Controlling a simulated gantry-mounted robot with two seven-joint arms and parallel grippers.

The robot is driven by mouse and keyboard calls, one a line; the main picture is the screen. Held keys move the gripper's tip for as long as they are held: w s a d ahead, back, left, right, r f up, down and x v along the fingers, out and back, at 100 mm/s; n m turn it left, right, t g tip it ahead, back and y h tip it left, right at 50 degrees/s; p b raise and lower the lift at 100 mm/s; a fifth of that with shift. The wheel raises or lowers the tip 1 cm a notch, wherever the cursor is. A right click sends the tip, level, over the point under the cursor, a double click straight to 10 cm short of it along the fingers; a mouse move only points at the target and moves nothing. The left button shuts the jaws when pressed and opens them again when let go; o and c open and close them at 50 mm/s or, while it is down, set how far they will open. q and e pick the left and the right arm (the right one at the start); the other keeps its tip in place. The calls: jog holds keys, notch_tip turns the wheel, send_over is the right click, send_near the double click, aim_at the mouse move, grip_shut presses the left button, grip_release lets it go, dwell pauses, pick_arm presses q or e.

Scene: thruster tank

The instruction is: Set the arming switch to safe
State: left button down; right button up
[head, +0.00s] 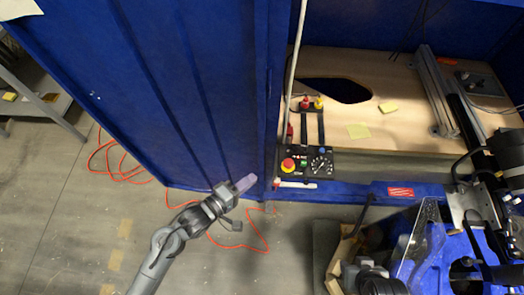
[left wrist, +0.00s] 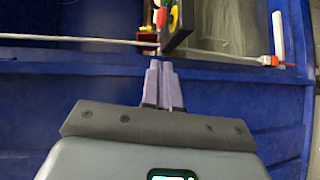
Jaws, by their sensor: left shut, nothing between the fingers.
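A black control panel (head: 307,173) is fixed at the front edge of the blue tank, right of my left gripper. It carries a red button on a yellow base (head: 289,165), a small green button (head: 304,162) and a round dial with white marks (head: 320,163). I cannot tell for certain which control is the arming switch, or its setting. My left gripper (head: 245,182) is shut and empty, left of the panel and apart from it. In the left wrist view its fingers (left wrist: 161,65) point at the panel's edge-on side (left wrist: 174,25). My right gripper cannot be made out.
A blue wall (head: 180,90) stands left of the opening. A pale upright rod (head: 294,80) runs beside the panel. A wooden deck (head: 390,75) with a dark hole lies behind it. An orange cable (head: 110,165) lies on the floor. Blue machinery (head: 430,240) crowds the lower right.

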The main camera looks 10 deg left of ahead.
aim_at(279, 160)
pick_arm(q)
jog(key=shift+a+r+n+h, duration=0.1)
jog(key=shift+a+n+h, duration=0.2)
jog(key=shift+n+h, duration=0.2)
pick_arm(e)
jog(key=shift+w+a+f, duration=0.15)
jog(key=shift+w+a, duration=0.2)
jog(key=shift+a, duration=0.1)
pick_arm(q)
jog(key=shift+d, duration=0.1)
